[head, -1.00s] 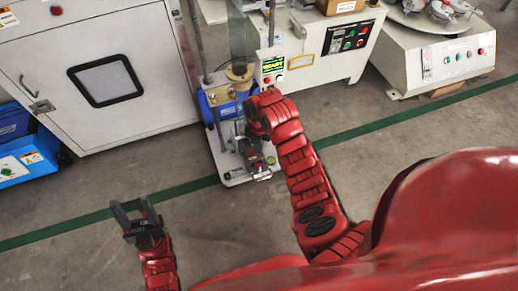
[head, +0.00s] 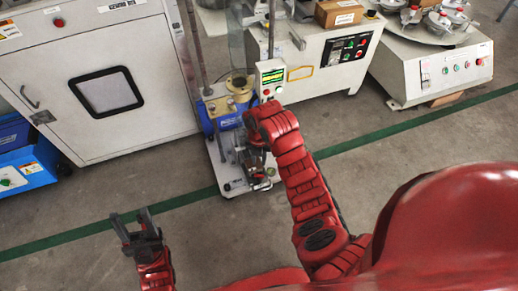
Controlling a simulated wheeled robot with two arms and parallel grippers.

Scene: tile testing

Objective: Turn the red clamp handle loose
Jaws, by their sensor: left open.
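The test machine with a blue motor (head: 226,115) and a white base plate (head: 232,188) stands on the floor at the picture's centre. My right arm reaches down to its front. My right gripper (head: 259,182) is over the front of the base, against dark metal parts. Its fingers blend into these parts, so I cannot tell its opening or contact. A small red spot shows beside it; I cannot tell whether this is the clamp handle. My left gripper (head: 131,218) is open and empty, over bare floor at lower left, away from the machine.
A control panel (head: 271,78) rises behind the machine. A control box (head: 348,47) and a round-plate machine (head: 440,70) stand at right. The front floor is clear.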

